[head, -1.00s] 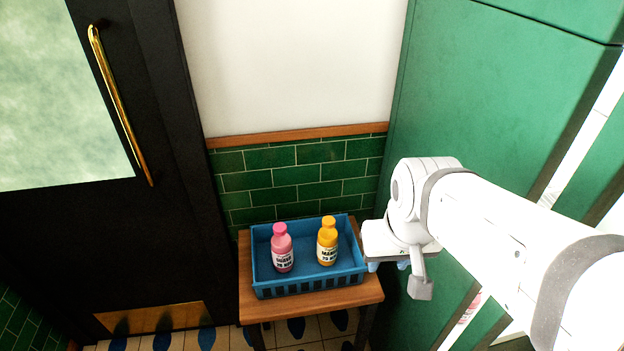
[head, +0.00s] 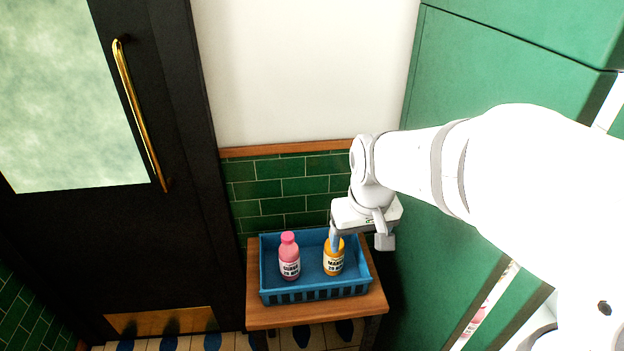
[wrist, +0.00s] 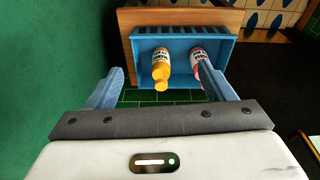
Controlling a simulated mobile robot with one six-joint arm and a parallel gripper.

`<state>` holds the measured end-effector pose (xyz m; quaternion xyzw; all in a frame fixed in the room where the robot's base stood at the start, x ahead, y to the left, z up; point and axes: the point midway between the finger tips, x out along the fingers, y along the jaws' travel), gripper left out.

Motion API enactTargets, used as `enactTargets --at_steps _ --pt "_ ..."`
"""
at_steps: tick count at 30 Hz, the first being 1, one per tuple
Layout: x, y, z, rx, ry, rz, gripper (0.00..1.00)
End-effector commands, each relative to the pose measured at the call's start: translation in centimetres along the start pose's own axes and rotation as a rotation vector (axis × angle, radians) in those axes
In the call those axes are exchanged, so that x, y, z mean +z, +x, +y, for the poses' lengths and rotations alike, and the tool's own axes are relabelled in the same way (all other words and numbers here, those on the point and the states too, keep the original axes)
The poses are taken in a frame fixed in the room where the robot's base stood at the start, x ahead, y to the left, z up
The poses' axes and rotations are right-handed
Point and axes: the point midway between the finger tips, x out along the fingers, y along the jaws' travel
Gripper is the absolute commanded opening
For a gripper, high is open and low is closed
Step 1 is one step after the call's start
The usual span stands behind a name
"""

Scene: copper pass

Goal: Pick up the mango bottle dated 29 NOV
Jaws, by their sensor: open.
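An orange-yellow mango bottle (head: 334,260) stands upright in a blue crate (head: 315,291), on the right side. Its label reads MANGO with a date line that looks like 29 NOV, though it is small. It also shows in the wrist view (wrist: 161,66), between the lines of my fingers. A pink bottle (head: 289,258) stands to its left in the head view; in the wrist view it is partly behind one finger. My gripper (head: 336,238) is over the mango bottle's top, hiding its cap in the head view. In the wrist view my gripper (wrist: 165,88) is open and empty.
The crate stands on a small wooden table (head: 318,315) against a green tiled wall (head: 285,185). A green cabinet (head: 500,90) rises close on the right. A dark door (head: 90,240) with a brass handle is on the left.

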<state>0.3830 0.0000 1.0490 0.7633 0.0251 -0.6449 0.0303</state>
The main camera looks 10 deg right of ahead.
Motion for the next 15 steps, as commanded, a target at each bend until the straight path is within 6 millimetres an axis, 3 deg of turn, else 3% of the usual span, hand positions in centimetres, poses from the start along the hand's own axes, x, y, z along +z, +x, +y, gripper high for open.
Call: enactTargets --at_steps 3,8,15 --pt "-3.5 1.4 0.3 -0.003 -0.028 -0.036 0.77" --pt "-7.7 4.2 0.7 -0.009 -0.068 -0.074 0.77" --pt "-12.8 9.9 1.1 -0.019 -0.127 -0.128 0.77"
